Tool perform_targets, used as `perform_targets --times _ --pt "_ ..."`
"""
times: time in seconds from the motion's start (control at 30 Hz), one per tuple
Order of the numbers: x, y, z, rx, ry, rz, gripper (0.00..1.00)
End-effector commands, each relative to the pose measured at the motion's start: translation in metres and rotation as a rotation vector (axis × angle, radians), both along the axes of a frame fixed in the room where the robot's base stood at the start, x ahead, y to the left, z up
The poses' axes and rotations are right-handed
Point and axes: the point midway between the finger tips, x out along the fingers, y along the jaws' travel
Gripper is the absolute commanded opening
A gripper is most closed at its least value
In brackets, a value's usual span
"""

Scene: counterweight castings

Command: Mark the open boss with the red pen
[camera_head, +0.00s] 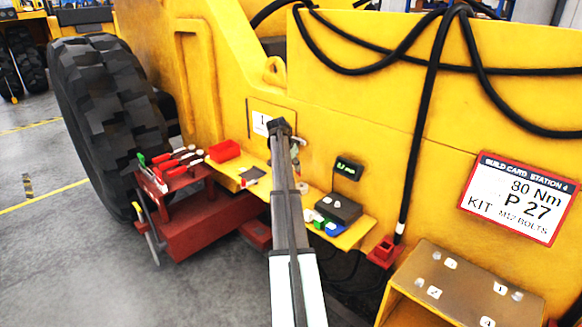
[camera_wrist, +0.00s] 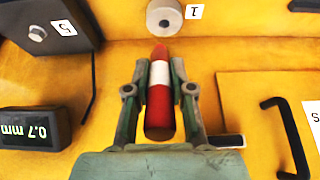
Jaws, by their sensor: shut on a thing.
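In the wrist view my gripper (camera_wrist: 159,80) is shut on the red pen (camera_wrist: 158,118), which has a white band around it. The pen's narrower red end points up the picture, toward a round grey boss (camera_wrist: 163,16) with a dark centre. A label "1" (camera_wrist: 194,12) is beside that boss. The pen end appears just short of the boss's lower edge; I cannot tell whether they touch.
In the wrist view a dark box (camera_wrist: 45,25) labelled "5" and a display reading 0.7 mm (camera_wrist: 36,128) are left; a black handle (camera_wrist: 287,135) is right. The head view shows a red tool stand (camera_head: 180,185), a yellow shelf (camera_head: 355,235) and a numbered block (camera_head: 460,280).

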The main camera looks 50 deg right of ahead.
Motion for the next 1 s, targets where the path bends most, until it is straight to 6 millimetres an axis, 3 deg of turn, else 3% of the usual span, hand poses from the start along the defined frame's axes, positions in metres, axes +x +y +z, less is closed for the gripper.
perform_targets --times 0.5,1.0 --pt "0.000 0.001 -0.045 0.000 0.000 0.001 0.00" --pt "0.000 0.001 -0.050 0.000 0.000 0.002 0.00"
